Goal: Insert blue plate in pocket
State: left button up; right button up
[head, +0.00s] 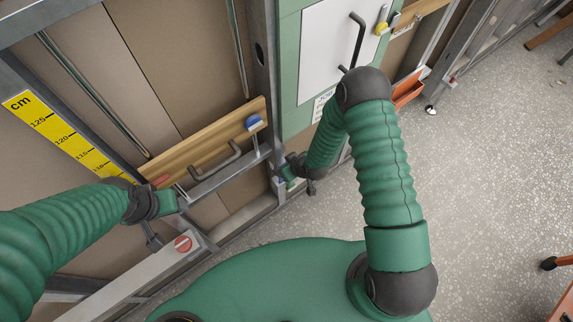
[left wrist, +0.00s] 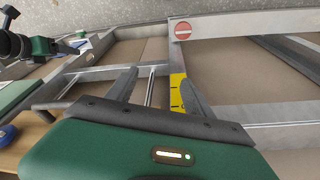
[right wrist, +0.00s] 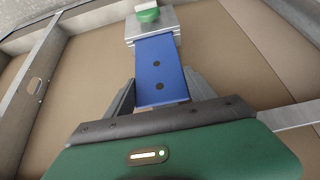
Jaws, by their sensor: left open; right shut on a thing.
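The blue plate (right wrist: 160,72) is a flat bar with two dark holes, seen in the right wrist view. My right gripper (right wrist: 160,98) is shut on its near end. The plate's far end meets a grey metal block (right wrist: 152,26), perhaps the pocket; I cannot tell how far in it sits. In the head view my right gripper (head: 299,171) is low by the frame post, and the plate is hardly visible there. My left gripper (left wrist: 158,90) is open and empty, with its fingers apart over the wall frame; in the head view it (head: 152,238) is at the left.
A green piece (right wrist: 148,14) is on the metal block. A wooden rail (head: 205,145) with a metal handle and a blue knob (head: 253,122) crosses the wall. A yellow ruler (head: 60,130) stands at left. A beam (head: 150,275) with a red round sign is below. Speckled floor at right is mostly clear.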

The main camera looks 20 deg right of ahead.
jog(key=shift+f+b, duration=1.1)
jog(key=shift+f, duration=0.3)
jog(key=o, duration=1.6)
jog(key=shift+o, duration=0.2)
jog(key=p+v, duration=0.2)
jog(key=v, duration=1.4)
jog(key=shift+s+r, duration=0.15)
jog(key=shift+r, duration=0.1)
jog(key=shift+d, duration=0.1)
